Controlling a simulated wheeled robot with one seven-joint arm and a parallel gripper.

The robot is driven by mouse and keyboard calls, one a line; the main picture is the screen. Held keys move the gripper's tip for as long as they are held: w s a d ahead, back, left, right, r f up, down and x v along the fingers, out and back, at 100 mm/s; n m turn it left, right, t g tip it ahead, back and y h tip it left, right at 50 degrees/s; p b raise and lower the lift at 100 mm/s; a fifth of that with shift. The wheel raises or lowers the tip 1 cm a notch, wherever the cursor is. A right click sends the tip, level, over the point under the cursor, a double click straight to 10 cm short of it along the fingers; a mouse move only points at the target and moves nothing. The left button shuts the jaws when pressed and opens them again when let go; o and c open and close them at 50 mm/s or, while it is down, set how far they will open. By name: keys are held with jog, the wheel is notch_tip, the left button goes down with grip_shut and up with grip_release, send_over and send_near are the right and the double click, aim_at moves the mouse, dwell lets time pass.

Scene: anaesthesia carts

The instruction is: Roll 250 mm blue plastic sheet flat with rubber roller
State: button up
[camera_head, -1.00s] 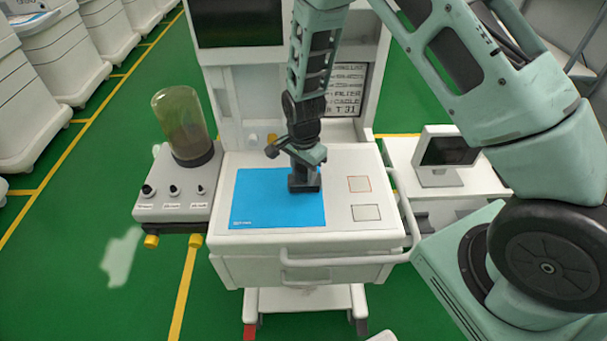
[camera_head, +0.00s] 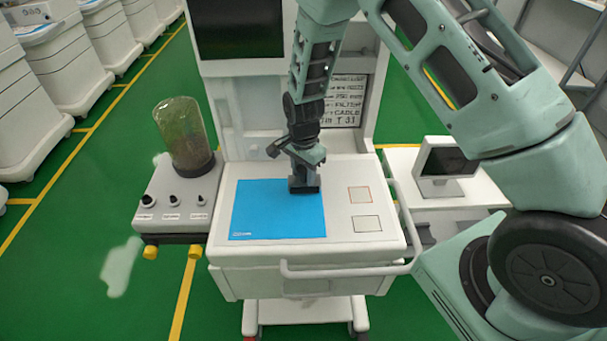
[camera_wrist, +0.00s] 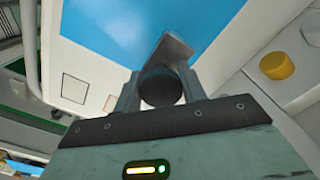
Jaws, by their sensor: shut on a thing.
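The blue plastic sheet (camera_head: 270,218) lies flat on the white cart top, and its blue surface fills the upper middle of the wrist view (camera_wrist: 112,22). My gripper (camera_head: 305,160) is above the sheet's far right corner. It is shut on the dark rubber roller (camera_head: 304,187), which is low over or on the sheet near its right edge; contact is hard to tell. In the wrist view the roller shows as a dark round end (camera_wrist: 160,86) between the fingers, with a grey plate beyond. My gripper hides part of the sheet's far edge.
Two outlined squares (camera_head: 360,194) mark the white top right of the sheet. A control box (camera_head: 172,208) with knobs and a clear canister stands left. A rail handle (camera_head: 345,270) runs along the cart's front. A small monitor (camera_head: 447,165) stands right.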

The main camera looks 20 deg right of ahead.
jog(key=shift+w+d+f, duration=0.1)
jog(key=shift+w+d, duration=0.25)
jog(key=shift+w, duration=0.5)
jog(key=shift+w+d, duration=0.35)
jog(key=shift+w, duration=0.45)
notch_tip(320, 180, up, 5)
jog(key=p, duration=0.3)
